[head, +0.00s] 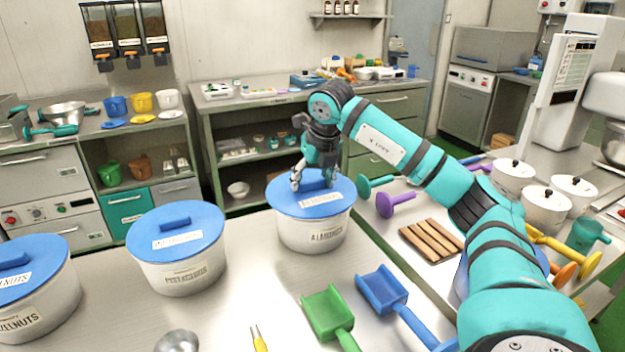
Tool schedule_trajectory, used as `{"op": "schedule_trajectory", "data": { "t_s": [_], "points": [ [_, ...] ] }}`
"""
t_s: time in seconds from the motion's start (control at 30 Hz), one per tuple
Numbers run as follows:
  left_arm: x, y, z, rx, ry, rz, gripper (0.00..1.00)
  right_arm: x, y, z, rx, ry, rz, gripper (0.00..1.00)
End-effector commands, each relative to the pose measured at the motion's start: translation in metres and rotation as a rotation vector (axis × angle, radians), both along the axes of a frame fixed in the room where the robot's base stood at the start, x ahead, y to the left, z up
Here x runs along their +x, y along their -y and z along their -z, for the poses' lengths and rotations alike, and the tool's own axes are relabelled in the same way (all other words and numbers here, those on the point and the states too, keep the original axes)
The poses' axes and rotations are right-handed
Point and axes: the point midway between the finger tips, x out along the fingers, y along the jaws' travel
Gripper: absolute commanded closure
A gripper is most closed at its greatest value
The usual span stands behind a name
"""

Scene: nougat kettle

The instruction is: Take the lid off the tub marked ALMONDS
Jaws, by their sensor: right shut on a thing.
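The tub marked ALMONDS (312,238) is white and stands upright on the steel table. Its blue lid (285,202) sits on top, level, with a label near the front edge. My right gripper (314,182) points down from above and is shut on the raised handle of this lid. The fingers and wrist hide most of the handle. I cannot see a gap between lid and rim. My left gripper is not in view.
The lidded PISTACHIOS tub (182,272) and HAZELNUTS tub (35,305) stand to the left. A green scoop (325,312) and a blue scoop (383,290) lie in front. Wooden slats (431,241) lie to the right. Bare table shows between the tubs and scoops.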

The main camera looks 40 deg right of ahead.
Motion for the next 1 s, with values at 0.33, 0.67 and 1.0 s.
{"op": "schedule_trajectory", "data": {
  "t_s": [0.33,0.67,1.0],
  "points": [
    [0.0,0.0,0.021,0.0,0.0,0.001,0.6,-0.06,-0.057,-0.006,-0.003,0.001,-0.002,0.68],
    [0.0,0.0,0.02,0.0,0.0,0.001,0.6,-0.08,-0.076,-0.015,0.0,0.0,0.001,0.68],
    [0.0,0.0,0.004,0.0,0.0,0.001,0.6,-0.08,-0.077,-0.033,0.0,-0.001,0.001,0.68]
  ]
}}
